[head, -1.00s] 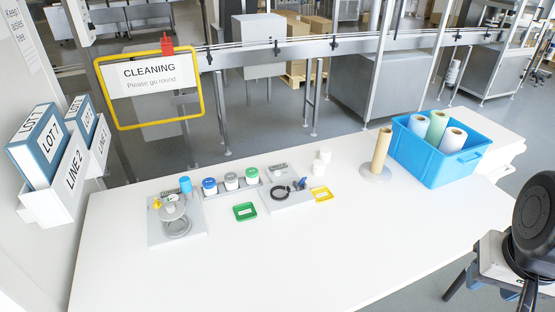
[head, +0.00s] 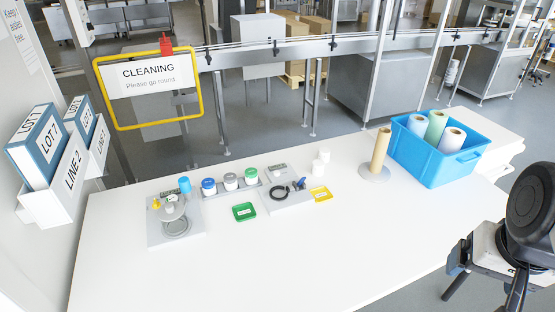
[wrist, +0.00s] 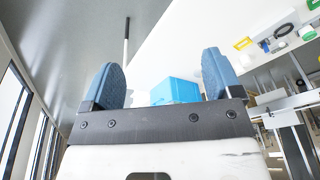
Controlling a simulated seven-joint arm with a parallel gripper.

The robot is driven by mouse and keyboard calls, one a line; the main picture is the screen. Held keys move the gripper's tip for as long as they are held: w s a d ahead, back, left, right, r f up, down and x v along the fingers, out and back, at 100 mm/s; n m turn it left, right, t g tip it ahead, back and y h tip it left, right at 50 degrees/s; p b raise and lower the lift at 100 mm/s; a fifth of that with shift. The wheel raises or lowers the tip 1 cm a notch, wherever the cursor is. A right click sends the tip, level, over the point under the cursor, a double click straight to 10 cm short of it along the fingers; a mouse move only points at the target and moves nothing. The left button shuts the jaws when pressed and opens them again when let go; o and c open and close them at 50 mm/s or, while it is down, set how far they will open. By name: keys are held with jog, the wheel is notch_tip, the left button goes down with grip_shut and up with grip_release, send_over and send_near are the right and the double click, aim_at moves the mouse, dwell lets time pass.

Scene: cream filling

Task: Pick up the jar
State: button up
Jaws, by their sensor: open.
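Three white jars stand in a row in a grey holder on the white table in the head view: one with a blue lid (head: 209,187), one with a grey lid (head: 231,182) and one with a green lid (head: 251,176). Two small white containers (head: 321,163) stand further right. I cannot tell which is the task's jar. My gripper (wrist: 163,78) shows in the wrist view with its two blue fingers wide apart and nothing between them. It is away from the jars. In the head view only part of my arm shows at the right edge.
The table (head: 300,250) is clear in front. A round grey stand (head: 176,225), a green tray (head: 245,212), a yellow tray (head: 321,194) and a black coil (head: 280,193) lie near the jars. A brown roll (head: 380,150) and a blue crate (head: 432,165) stand right.

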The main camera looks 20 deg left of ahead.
jog(key=w+a+f+m+g+y, duration=0.1)
jog(key=w+a+m+y, duration=0.35)
jog(key=w+a, duration=1.05)
jog(key=m+y, duration=0.8)
jog(key=m, duration=0.3)
send_over(254, 173)
jog(key=s+d, duration=0.3)
jog(key=d, duration=0.5)
jog(key=s+d, duration=0.3)
jog(key=d, duration=0.5)
notch_tip(254, 173, down, 16)
jog(key=w+a+f+m+t, duration=0.1)
jog(key=a+f+m, duration=0.1)
jog(key=a+f, duration=0.1)
jog(key=w+a+f+m+t, duration=0.1)
jog(key=a+f+m, duration=0.1)
jog(key=a+f, duration=0.2)
jog(key=w+a+f+m+t, duration=0.1)
jog(key=w+a+f+m, duration=0.1)
jog(key=f, duration=0.3)
jog(key=shift+a+f, duration=0.3)
jog(key=shift+a, duration=0.6)
jog(key=shift+w+a, duration=0.1)
jog(key=shift+x, duration=1.15)
jog(key=shift+a+f, duration=0.1)
jog(key=shift+x, duration=2.55)
